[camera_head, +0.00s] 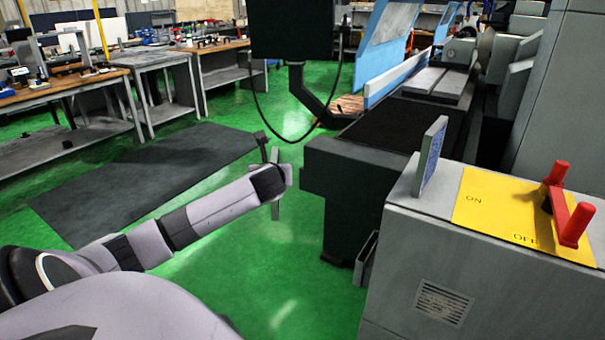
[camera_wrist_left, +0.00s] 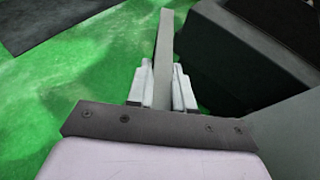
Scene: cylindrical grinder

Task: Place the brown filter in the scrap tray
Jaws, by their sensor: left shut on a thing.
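My left gripper (camera_head: 278,180) is held out over the green floor, left of the grey cabinet. It is shut on a thin grey-edged panel (camera_head: 275,204), seen nearly edge-on and standing upright. In the left wrist view the panel (camera_wrist_left: 165,45) stands between the two fingers of the gripper (camera_wrist_left: 163,85). Its broad face is hidden, so I cannot see whether it is brown. A blue filter in a grey frame (camera_head: 431,157) stands upright at the cabinet's top edge. I cannot make out a scrap tray. My right gripper is not in view.
The grey cabinet (camera_head: 440,265) with a red-handled switch (camera_head: 566,205) stands at right. A black machine bed end (camera_head: 345,185) is just right of my gripper. A grey bracket (camera_head: 366,258) sticks out from the cabinet side. A dark mat (camera_head: 130,180) and open floor lie left.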

